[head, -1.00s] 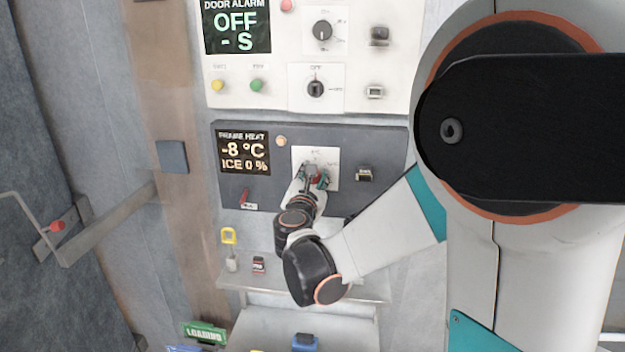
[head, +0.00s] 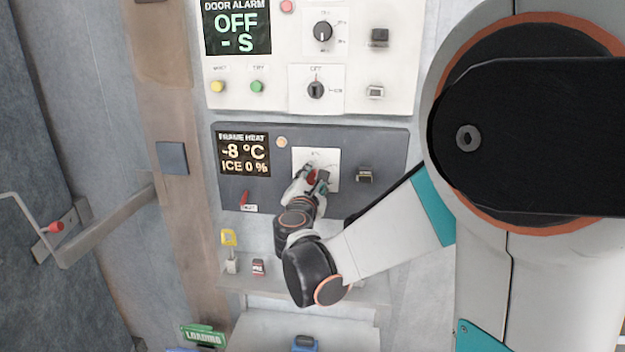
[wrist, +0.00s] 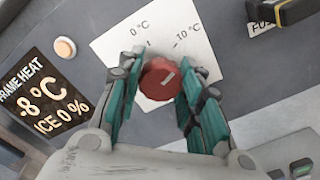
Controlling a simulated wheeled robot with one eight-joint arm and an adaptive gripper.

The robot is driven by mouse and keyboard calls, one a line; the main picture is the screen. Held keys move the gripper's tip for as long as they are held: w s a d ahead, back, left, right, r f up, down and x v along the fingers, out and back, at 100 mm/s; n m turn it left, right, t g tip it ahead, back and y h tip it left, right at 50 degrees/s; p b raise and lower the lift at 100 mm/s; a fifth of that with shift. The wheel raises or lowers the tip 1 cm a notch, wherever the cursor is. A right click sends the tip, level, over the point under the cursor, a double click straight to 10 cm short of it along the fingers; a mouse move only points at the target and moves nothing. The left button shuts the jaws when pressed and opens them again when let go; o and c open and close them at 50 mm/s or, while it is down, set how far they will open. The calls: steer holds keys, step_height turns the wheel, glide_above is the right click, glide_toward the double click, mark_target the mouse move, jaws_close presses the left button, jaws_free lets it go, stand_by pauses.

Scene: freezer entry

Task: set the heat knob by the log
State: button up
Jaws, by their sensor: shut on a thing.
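The heat knob (wrist: 158,79) is red and round, on a white dial plate (wrist: 125,45) marked 0 °C and -10 °C. Its pale mark lies toward the upper right in the wrist view, roughly toward the -10 °C side. My gripper (wrist: 161,84) is shut on the knob, with one teal-padded finger on each side. In the head view my gripper (head: 314,178) covers most of the dial. The frame heat display (head: 244,153) reads -8 °C and ICE 0 %; it also shows in the wrist view (wrist: 42,100). I cannot make out a log.
The door alarm panel (head: 270,103) with its knobs and buttons is above. A dark switch (head: 365,175) is right of the dial, and a small red lever (head: 245,198) is lower left.

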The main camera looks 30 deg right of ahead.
steer(key=o, duration=1.1)
steer(key=v, duration=1.2)
